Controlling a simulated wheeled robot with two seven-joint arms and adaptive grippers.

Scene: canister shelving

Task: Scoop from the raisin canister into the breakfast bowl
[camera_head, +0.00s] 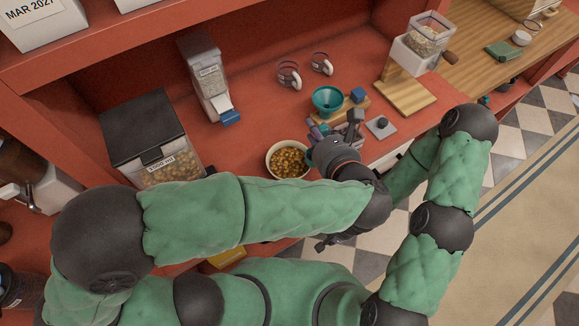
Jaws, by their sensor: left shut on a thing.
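A white breakfast bowl (270,161) stands on the red counter, holding many yellow-brown pieces. A clear canister with a dark lid (141,122) stands to its left with brown pieces inside; its label is too small to read surely, so I cannot tell if it is the raisin canister. My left gripper (345,131) is right of the bowl, above the counter, shut on a small purple thing (315,131) whose shape is unclear. My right gripper (328,243) is low in the view, mostly hidden behind my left arm; its jaws cannot be made out.
A tall dispenser (208,79) with a blue outlet stands behind the bowl. A teal funnel (327,98), a blue cube (357,95), two glass mugs (289,74) and a grey plate with a knob (381,127) stand nearby. A grain mill (421,47) is at right.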

